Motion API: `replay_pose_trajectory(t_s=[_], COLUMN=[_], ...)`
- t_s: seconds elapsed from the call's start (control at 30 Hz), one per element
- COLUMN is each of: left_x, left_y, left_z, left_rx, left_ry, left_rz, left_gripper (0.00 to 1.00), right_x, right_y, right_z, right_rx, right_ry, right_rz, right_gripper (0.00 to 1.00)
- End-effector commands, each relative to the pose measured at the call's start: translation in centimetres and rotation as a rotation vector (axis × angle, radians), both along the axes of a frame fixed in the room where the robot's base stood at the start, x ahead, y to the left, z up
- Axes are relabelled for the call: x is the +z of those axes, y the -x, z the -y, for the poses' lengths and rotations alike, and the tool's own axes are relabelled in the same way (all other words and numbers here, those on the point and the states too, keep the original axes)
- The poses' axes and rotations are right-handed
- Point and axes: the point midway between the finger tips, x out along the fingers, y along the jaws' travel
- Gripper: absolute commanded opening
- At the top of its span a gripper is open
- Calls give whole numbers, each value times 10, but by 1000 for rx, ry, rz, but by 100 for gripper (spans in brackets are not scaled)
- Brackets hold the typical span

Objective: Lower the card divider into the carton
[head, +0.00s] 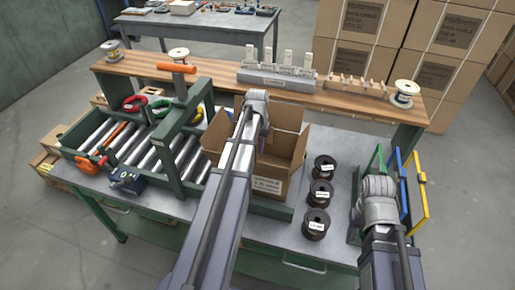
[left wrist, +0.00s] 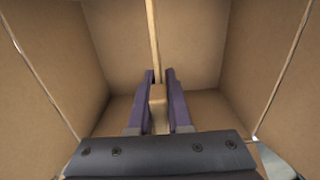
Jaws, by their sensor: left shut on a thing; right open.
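The open brown carton (head: 268,184) stands on the grey worktable, its flaps spread. My left arm crosses in front of it, and its wrist hides the left gripper in the head view. In the left wrist view my left gripper (left wrist: 161,78) points into the carton between its walls (left wrist: 54,62). It is shut on the card divider (left wrist: 153,38), which shows edge-on as a thin upright strip running away from the fingers. How far down the divider reaches is not clear. My right gripper (head: 374,190) is open, low at the right of the table, well apart from the carton.
Three dark spools (head: 320,193) stand in a row right of the carton. Green, blue and yellow frames (head: 420,188) stand near my right gripper. A roller conveyor (head: 120,150) with a green gantry lies left. A wooden shelf (head: 222,88) with fixtures and spools runs behind the carton.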

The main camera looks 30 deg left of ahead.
Motion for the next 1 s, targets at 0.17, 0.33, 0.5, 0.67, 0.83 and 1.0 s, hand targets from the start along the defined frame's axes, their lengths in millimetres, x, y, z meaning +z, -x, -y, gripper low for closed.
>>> replay_pose_trajectory(t_s=[0.17,0.33,0.5,0.67,0.83,1.0], left_x=[-18,-31,-44,-56,-66,-70], left_y=[0,0,0,0,0,0], left_z=[0,0,0,0,0,0], left_rx=[0,0,0,0,0,0], left_ry=[0,0,0,0,0,0], left_rz=[0,0,0,0,0,0], left_gripper=[0,0,0,0,0,0], right_x=[-18,-31,-44,-56,-66,-70], right_y=[0,0,0,0,0,0], right_z=[0,0,0,0,0,0], right_rx=[-1,-1,-1,-1,-1,-1], right_ry=[0,0,0,0,0,0], right_rz=[0,0,0,0,0,0], right_gripper=[50,50,50,50,50,50])
